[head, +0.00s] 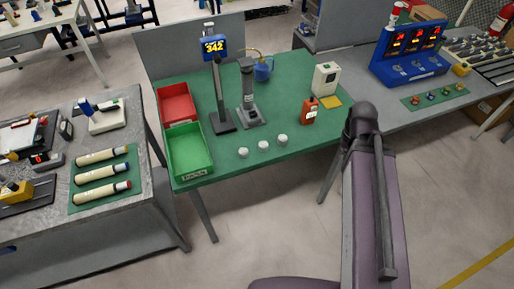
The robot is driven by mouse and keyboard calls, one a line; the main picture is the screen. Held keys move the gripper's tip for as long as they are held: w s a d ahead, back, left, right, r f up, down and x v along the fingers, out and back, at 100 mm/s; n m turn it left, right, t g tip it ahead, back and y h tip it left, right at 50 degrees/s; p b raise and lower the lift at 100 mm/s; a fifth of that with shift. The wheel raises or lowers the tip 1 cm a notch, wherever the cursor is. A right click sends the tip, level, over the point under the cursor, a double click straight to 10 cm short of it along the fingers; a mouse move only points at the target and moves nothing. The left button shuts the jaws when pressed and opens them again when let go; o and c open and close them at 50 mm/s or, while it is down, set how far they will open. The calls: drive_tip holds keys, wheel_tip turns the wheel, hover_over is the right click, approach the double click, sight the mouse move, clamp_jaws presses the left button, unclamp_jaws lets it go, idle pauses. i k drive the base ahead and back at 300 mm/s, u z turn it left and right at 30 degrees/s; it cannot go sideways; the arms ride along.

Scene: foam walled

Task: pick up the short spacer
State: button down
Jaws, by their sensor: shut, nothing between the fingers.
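Three small white round pieces stand in a row near the front edge of the green table top: a left one (243,152), a middle one (264,145) and a right one (282,139). They may be spacers, but they are too small here to tell which is the short one. They stand apart from each other, with nothing touching them. My arm rises at the lower right in front of the table. My gripper is not in view.
On the green table top (215,165) stand a red bin (176,104), a green bin (188,150), a post with a 342 display (214,48), a grey stand (248,95), a blue jug (263,70), an orange device (309,111) and a white box (325,79). A grey bench (150,205) adjoins left.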

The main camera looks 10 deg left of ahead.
sight(243, 152)
drive_tip(key=z, duration=0.45)
drive_tip(key=k, duration=1.05)
drive_tip(key=u, duration=1.15)
drive_tip(key=i, duration=0.5)
drive_tip(key=z, duration=0.15)
